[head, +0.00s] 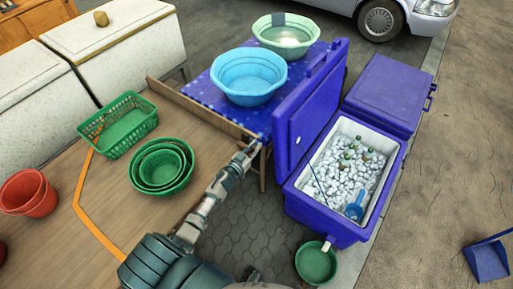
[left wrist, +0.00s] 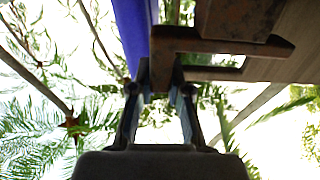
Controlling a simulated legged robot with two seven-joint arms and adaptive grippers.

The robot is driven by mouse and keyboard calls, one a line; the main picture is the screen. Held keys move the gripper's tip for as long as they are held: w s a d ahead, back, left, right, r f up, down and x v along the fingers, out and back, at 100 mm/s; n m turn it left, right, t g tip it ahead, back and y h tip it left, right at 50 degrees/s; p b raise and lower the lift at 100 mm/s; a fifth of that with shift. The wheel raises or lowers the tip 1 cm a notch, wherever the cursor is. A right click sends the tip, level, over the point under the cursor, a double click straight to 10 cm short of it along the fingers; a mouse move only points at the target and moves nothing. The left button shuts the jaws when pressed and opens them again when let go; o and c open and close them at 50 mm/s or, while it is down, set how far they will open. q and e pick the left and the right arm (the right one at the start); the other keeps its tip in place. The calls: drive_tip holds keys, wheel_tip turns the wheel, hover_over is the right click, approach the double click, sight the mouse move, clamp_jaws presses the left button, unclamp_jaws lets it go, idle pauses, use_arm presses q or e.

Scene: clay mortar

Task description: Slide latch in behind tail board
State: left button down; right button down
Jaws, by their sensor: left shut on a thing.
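The tail board (head: 200,108) is a long wooden plank on edge between the brown table and the blue patterned table. My left gripper (head: 252,146) is at its near right end in the head view. A brown wooden block (left wrist: 245,18), perhaps the board's end, lies just above the upper arm. I cannot tell whether they touch. In the head view the latch is too small to make out. My right gripper is not in view.
A blue cool box (head: 325,235) with its lid raised stands right of my left gripper. Blue (head: 248,76) and pale green (head: 286,34) basins stand on the patterned table. Green bowls (head: 160,166) and a green basket (head: 117,124) sit on the brown table.

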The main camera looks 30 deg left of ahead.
use_arm(q)
drive_tip(key=a, duration=0.3)
drive_tip(key=shift+w+a, duration=0.1)
drive_tip(key=shift+a, duration=0.1)
drive_tip(key=c, duration=1.2)
unclamp_jaws()
drive_tip(key=shift+o, duration=0.6)
drive_tip(key=shift+a, duration=0.1)
drive_tip(key=shift+f, duration=0.1)
drive_tip(key=s+a, duration=0.1)
drive_tip(key=s, duration=1.1)
